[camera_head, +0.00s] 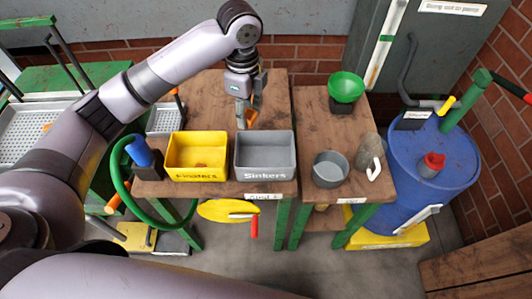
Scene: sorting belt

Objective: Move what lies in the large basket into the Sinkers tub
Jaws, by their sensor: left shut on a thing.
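The grey Sinkers tub (265,173) stands on the wooden table, right of a yellow tub (197,174) whose label is hard to read. My left gripper (246,118) points down just behind the Sinkers tub. It is shut on a small orange-brown thing (253,117), partly hidden by the fingers. A large grey mesh basket (22,137) is at the far left, with a small orange spot near its right side. A smaller mesh basket (164,121) stands behind the yellow tub. My right gripper is out of view.
A blue cylinder (140,150) and green hose are left of the yellow tub. At right are a round grey pot (330,169), a green funnel (346,87), a grey jug (368,150) and a blue drum (435,160). Bare wood lies behind the tubs.

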